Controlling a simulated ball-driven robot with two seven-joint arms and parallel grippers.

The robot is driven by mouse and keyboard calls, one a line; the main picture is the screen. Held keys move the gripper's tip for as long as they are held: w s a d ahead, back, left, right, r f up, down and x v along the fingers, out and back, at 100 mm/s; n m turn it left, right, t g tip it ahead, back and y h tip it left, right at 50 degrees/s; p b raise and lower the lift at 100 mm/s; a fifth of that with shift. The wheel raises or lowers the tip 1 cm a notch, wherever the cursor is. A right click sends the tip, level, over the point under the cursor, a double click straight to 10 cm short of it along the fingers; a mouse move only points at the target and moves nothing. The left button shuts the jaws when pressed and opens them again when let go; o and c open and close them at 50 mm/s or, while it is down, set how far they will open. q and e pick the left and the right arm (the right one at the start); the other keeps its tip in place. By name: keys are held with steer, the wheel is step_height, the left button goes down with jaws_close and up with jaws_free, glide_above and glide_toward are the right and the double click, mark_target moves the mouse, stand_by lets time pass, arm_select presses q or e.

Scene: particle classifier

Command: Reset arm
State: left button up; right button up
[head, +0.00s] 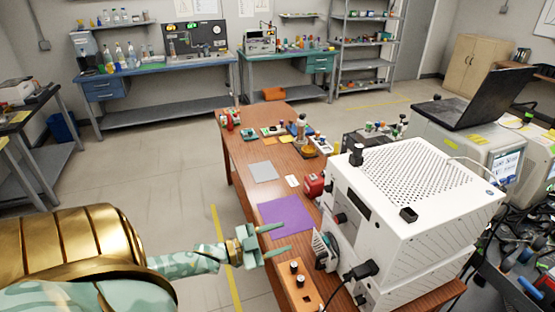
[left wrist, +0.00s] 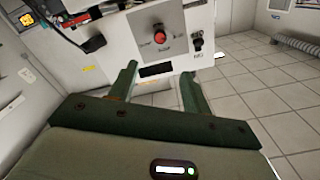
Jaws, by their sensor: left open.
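My left gripper (head: 273,240) reaches in from the left in the head view. Its two pale green fingers are apart, with nothing between them, over the near left edge of the wooden table (head: 240,170), by the purple sheet (head: 286,216). In the left wrist view, the open fingers (left wrist: 160,82) point towards a white panel (left wrist: 185,28) with a red round knob (left wrist: 159,36) and a black knob. I cannot tell whether the fingertips touch anything. My right gripper is not in view.
A large white machine (head: 415,190) stands on the table, right of my left gripper. An orange block with black knobs (head: 297,285) lies near the front. A grey sheet (head: 263,171) and small items lie further back. Open floor (head: 160,160) is left of the table.

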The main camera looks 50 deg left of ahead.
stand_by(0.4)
arm_select(q)
steer(key=s+a+f+n+g+y+b, duration=0.1)
steer(key=s+a+f+g+y, duration=0.15)
steer(key=s+f, duration=0.45)
steer(key=s+a+f+n+g+y+b, duration=0.1)
steer(key=s+a+f+n+g+y, duration=0.15)
steer(key=f, duration=0.95)
steer(key=s+a+f+n+g+y+b, duration=0.1)
steer(key=s+f+g+y, duration=0.3)
steer(key=f, duration=0.5)
steer(key=s+d+f+n+g+b, duration=0.1)
steer(key=s+d+f+g+b, duration=0.1)
steer(key=s+d+f, duration=0.4)
steer(key=s+d+f+g+b, duration=0.1)
steer(key=s+d+f+g, duration=0.15)
steer(key=s+f, duration=0.7)
steer(key=s+d+f+g+h+b, duration=0.2)
steer(key=s+d, duration=0.5)
steer(key=d, duration=0.5)
steer(key=shift+s+d+f+n+b, duration=0.15)
steer(key=shift+s+f+n+b, duration=0.25)
steer(key=shift+f, duration=0.3)
